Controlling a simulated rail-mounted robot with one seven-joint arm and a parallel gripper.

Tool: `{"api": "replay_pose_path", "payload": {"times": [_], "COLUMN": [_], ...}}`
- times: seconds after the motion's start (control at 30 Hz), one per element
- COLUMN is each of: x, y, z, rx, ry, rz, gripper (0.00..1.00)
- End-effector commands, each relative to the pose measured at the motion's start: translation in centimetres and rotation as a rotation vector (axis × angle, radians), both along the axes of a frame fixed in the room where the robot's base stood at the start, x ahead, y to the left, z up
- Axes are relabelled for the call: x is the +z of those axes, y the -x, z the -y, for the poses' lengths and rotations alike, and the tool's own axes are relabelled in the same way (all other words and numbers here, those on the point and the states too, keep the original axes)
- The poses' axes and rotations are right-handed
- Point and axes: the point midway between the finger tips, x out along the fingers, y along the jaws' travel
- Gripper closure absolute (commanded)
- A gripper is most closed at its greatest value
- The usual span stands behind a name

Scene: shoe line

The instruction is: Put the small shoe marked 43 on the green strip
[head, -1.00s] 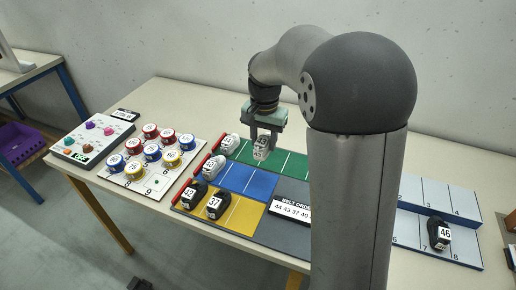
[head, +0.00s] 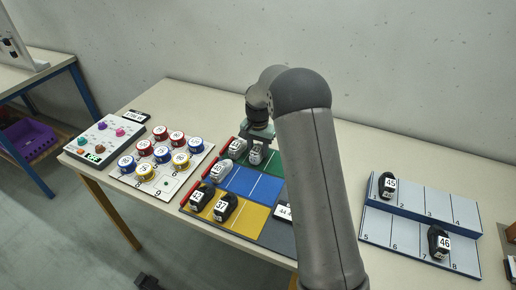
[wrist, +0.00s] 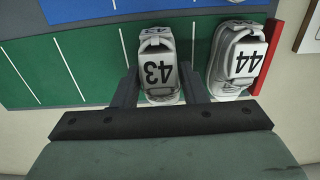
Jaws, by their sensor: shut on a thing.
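The small grey-white shoe marked 43 (wrist: 158,70) sits between the fingers of my gripper (wrist: 160,95) in the wrist view, its number plain. In the head view this shoe (head: 256,156) is at the green strip (head: 274,164), just right of another grey shoe. My gripper (head: 257,140) is shut on it from above. Whether its sole touches the strip I cannot tell. The grey shoe marked 44 (wrist: 238,58) stands beside it on the green strip, against the red end bar (wrist: 268,58).
The blue strip (head: 262,187) holds a grey shoe (head: 217,172). The yellow strip (head: 250,220) holds two dark shoes, one marked 37 (head: 224,208). A stepped rack (head: 410,215) at right holds dark shoes 45 (head: 387,185) and 46 (head: 438,242). Several round tins (head: 163,154) stand at left.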

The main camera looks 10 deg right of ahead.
Motion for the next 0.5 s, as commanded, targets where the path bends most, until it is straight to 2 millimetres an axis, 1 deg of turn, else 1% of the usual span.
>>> {"api": "replay_pose_path", "payload": {"times": [0.07, 0.27, 0.4, 0.43, 0.5], "x": [-0.46, -0.48, -0.95, -0.86, -0.81], "y": [0.04, 0.02, 0.04, 0.03, 0.04], "z": [0.01, 0.01, 0.0, 0.0, 0.0], "rx": [0.0, 0.0, 0.0, 0.0, 0.0], "ry": [0.0, 0.001, 0.0, 0.0, 0.0], "rz": [0.0, 0.001, 0.0, 0.0, 0.0], "gripper": [0.84, 0.84, 0.84, 0.56, 0.4]}}
